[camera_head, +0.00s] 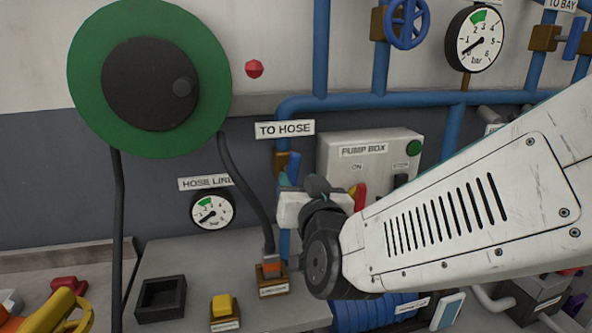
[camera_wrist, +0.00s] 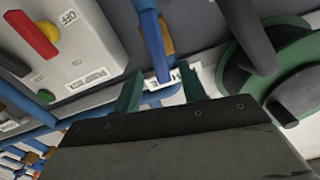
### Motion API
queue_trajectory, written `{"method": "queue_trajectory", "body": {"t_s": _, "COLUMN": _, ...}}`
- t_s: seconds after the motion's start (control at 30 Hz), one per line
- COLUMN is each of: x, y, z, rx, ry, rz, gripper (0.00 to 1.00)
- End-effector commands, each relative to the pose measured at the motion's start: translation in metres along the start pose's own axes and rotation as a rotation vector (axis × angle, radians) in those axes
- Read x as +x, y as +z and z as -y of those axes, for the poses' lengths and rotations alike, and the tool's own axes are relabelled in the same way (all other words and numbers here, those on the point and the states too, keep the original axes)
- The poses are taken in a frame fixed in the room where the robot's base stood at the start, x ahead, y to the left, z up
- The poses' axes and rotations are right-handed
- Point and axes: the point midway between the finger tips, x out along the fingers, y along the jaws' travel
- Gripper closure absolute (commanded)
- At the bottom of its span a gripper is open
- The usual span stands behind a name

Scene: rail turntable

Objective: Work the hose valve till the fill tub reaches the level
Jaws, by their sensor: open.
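The hose valve has a brown body and a blue lever (camera_head: 293,167), below the TO HOSE label (camera_head: 284,129) on the blue pipe. In the wrist view the blue lever (camera_wrist: 156,45) lies just beyond my fingertips, roughly in line with the gap between them. My gripper (camera_head: 284,182) is open and empty, close below the lever; its two teal fingers also show in the wrist view (camera_wrist: 160,91). I cannot tell whether they touch the lever. The HOSE LINE gauge (camera_head: 212,212) has its needle toward the lower left. I cannot make out a fill tub or level mark.
The pump box (camera_head: 345,137), with a red lever (camera_head: 359,195) and green lamp (camera_head: 413,147), is right of the valve. A green hose reel (camera_head: 86,60) hangs at the left. A black open box (camera_head: 142,313) and yellow block (camera_head: 222,304) stand on the bench.

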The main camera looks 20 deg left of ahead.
Motion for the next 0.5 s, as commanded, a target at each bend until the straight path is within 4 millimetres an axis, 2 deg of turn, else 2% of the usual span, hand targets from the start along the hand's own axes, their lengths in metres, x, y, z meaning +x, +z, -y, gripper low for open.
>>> {"method": "queue_trajectory", "body": {"t_s": 0.23, "x": 0.041, "y": 0.0, "z": -0.001, "rx": -0.001, "ry": 0.002, "rz": 0.001, "gripper": 0.58}}
{"method": "queue_trajectory", "body": {"t_s": 0.5, "x": 0.059, "y": 0.0, "z": -0.001, "rx": 0.0, "ry": 0.0, "rz": 0.002, "gripper": 0.58}}
